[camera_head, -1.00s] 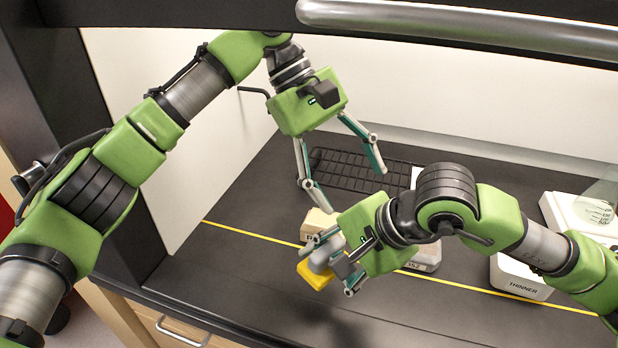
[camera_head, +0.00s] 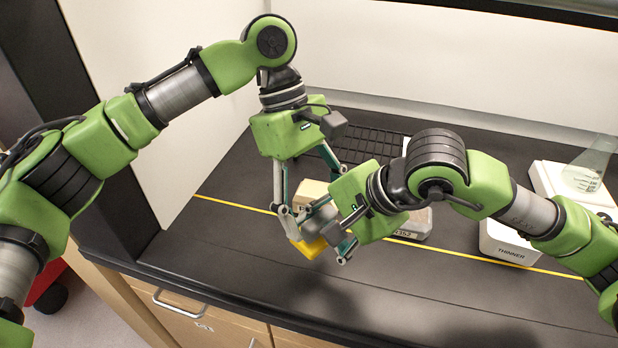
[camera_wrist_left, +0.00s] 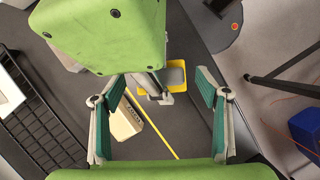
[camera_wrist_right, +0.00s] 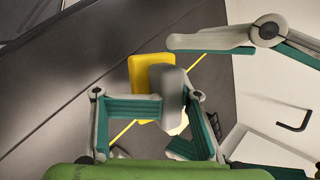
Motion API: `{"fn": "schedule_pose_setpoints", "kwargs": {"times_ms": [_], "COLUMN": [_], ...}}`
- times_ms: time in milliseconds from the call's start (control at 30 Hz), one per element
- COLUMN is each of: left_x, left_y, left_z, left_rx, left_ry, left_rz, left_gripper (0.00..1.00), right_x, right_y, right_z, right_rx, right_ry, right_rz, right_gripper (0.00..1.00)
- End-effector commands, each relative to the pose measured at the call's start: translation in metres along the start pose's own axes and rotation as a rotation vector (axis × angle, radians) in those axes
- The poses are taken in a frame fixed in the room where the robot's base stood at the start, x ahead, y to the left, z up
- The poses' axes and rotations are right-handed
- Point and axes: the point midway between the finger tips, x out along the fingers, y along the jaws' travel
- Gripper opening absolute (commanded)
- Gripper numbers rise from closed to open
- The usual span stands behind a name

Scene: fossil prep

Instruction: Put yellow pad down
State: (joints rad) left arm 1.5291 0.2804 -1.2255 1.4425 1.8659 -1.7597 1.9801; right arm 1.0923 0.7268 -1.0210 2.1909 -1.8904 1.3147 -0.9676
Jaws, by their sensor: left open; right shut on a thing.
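The yellow pad (camera_head: 310,248) is a thick slab with a grey block (camera_wrist_right: 168,88) on it. My right gripper (camera_head: 323,236) is shut on the grey block, and the pad appears held above the bench near its front. The pad also shows in the left wrist view (camera_wrist_left: 175,64) and the right wrist view (camera_wrist_right: 143,75). My left gripper (camera_head: 312,196) is open and empty, close above and behind the right gripper. Its spread fingers show in the left wrist view (camera_wrist_left: 160,80), with the pad beyond them. The pad's underside is hidden.
A beige labelled box (camera_head: 309,194) stands just behind the pad. A grey labelled box (camera_head: 415,226) and a white THINNER box (camera_head: 508,243) stand to the right. A black rack (camera_head: 372,150) lies behind. A yellow line crosses the dark bench; its front is clear.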

Motion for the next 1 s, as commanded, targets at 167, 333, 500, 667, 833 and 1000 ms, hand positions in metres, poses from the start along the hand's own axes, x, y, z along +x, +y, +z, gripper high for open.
{"fn": "schedule_pose_setpoints", "kwargs": {"times_ms": [167,333,500,667,833,1000], "left_x": [0.016,0.020,0.020,0.020,0.019,0.019], "left_y": [0.000,0.000,0.000,0.000,0.000,0.000], "left_z": [0.000,0.000,0.000,0.000,0.000,0.000], "left_rx": [0.000,0.000,0.000,0.000,0.001,0.001], "left_ry": [0.001,0.000,0.000,0.000,0.000,0.000], "left_rz": [0.000,0.002,0.001,0.001,0.001,0.002], "left_gripper": [0.68,0.68,0.68,0.29,0.26,0.26], "right_x": [0.000,0.000,0.000,0.000,0.000,0.000], "right_y": [0.000,0.000,0.000,0.000,0.000,0.000], "right_z": [0.000,0.000,0.000,0.000,0.000,0.000], "right_rx": [0.000,0.000,0.000,0.000,0.000,0.000], "right_ry": [0.000,0.000,0.000,0.000,0.000,0.000], "right_rz": [-0.001,-0.001,-0.001,-0.001,-0.001,0.000], "right_gripper": [0.00,0.00,0.00,0.00,0.48,0.67]}}
